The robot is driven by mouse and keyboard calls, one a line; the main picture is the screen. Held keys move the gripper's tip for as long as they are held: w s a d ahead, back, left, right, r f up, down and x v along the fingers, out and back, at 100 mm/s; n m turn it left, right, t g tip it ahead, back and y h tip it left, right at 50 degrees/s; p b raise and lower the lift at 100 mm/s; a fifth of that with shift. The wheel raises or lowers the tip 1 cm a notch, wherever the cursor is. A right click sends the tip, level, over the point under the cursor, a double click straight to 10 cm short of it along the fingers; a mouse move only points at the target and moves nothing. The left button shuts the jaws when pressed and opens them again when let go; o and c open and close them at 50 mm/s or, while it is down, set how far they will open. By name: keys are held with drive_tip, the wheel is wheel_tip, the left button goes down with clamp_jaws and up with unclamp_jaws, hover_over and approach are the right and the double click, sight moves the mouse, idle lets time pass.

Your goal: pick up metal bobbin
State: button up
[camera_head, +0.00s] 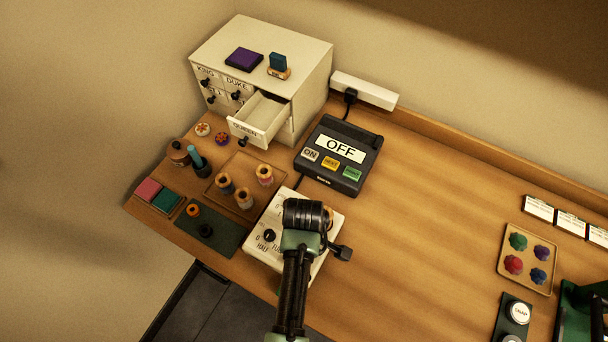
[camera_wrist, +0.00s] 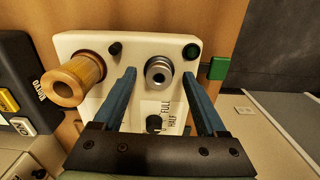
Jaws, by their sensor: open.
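In the wrist view, a grey metal bobbin (camera_wrist: 158,72), round with a dark centre hole, sits on the upper face of a white box (camera_wrist: 75,42) with a dial marked FULL and HALF. My gripper (camera_wrist: 160,76) is open, its two blue fingers on either side of the bobbin in the picture. I cannot tell how far the fingertips are above the box, and nothing is held. In the head view, the white box (camera_head: 259,258) stands near the table's front edge, and my arm covers the bobbin and the fingers.
A wooden spool (camera_wrist: 76,80) stands on the box left of the bobbin in the wrist view. A dark OFF console (camera_head: 341,155) stands behind the box. A tray (camera_head: 218,193) of spools is to its left. A white cabinet (camera_head: 305,75) has one drawer open.

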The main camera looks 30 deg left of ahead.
drive_tip(key=shift+c, duration=0.2)
clamp_jaws()
drive_tip(key=shift+w+r, duration=0.1)
